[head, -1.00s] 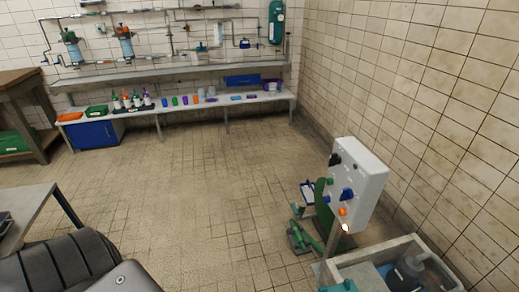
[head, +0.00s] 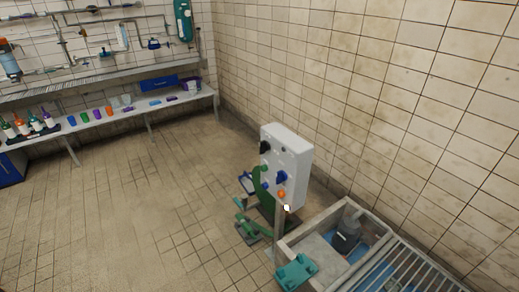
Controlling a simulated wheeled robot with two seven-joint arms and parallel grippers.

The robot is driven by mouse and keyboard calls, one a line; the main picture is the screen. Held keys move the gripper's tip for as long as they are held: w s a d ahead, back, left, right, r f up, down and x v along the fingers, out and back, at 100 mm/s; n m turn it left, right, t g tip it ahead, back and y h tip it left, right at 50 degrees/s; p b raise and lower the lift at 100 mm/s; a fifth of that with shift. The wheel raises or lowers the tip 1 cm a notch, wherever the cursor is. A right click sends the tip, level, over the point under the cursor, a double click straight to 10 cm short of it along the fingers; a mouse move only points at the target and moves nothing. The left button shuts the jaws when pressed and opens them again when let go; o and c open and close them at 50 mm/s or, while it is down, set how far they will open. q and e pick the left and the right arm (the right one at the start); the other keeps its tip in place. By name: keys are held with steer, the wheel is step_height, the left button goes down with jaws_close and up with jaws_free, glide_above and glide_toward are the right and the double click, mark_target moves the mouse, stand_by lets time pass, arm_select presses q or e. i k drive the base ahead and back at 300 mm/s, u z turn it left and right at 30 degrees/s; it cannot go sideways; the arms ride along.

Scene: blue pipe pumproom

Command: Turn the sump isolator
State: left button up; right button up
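A white control box (head: 287,163) stands on a post near the right wall, beside a concrete sump (head: 325,238). Its front carries a large blue rotary knob (head: 281,177), a black knob (head: 265,147) at the upper left, an orange button (head: 281,194) low down and small green and blue buttons. I cannot tell from the markings which control is the sump isolator. The knob's pointing direction is too small to read. Neither of my grippers is in view.
The sump holds a dark grey pump (head: 347,236), with a metal grating (head: 390,268) to its right. A teal object (head: 296,270) sits at its front edge. Green equipment (head: 249,224) stands left of the post. A bench (head: 130,112) runs along the back wall. The tiled floor at left is clear.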

mark_target(264, 146)
steer(key=z, duration=0.1)
steer(key=i, duration=1.05)
steer(key=z, duration=0.7)
